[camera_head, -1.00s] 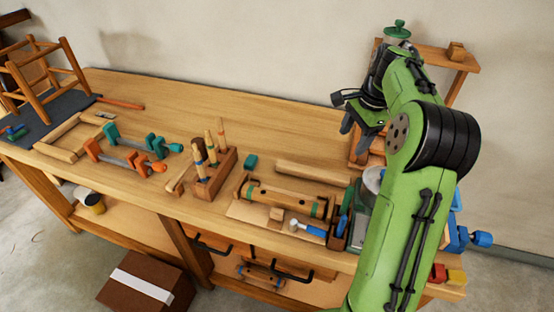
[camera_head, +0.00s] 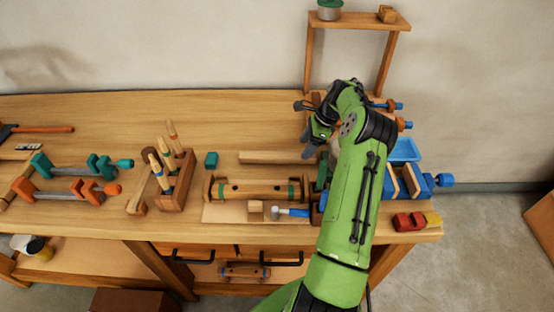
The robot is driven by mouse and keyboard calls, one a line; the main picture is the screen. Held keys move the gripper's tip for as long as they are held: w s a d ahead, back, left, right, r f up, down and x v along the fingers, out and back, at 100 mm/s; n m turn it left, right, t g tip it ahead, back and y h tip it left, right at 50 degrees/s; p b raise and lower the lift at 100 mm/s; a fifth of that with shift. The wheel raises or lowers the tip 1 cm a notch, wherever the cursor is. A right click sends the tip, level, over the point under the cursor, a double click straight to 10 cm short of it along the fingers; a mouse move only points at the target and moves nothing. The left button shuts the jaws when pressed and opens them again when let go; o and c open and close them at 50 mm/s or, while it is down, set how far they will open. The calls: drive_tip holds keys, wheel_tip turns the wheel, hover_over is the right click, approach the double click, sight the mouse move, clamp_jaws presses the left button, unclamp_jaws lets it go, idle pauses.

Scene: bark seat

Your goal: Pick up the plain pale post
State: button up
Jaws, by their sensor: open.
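A plain pale post (camera_head: 272,157) lies flat on the workbench (camera_head: 90,115), running left to right behind a drilled post with green bands (camera_head: 255,191). Its right end is close to my gripper (camera_head: 312,148) in the picture. My gripper is open, with its fingers pointing down near that end. I cannot tell whether it touches the post. My green arm covers part of the bench to the right.
Blue clamps (camera_head: 425,181) and a shelf (camera_head: 350,20) are right.

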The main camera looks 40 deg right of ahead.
sight(299, 154)
drive_tip(key=x, duration=0.5)
drive_tip(key=shift+a+b, duration=0.3)
drive_tip(key=shift+b, duration=0.1)
drive_tip(key=shift+r, duration=0.1)
drive_tip(key=c, duration=1.2)
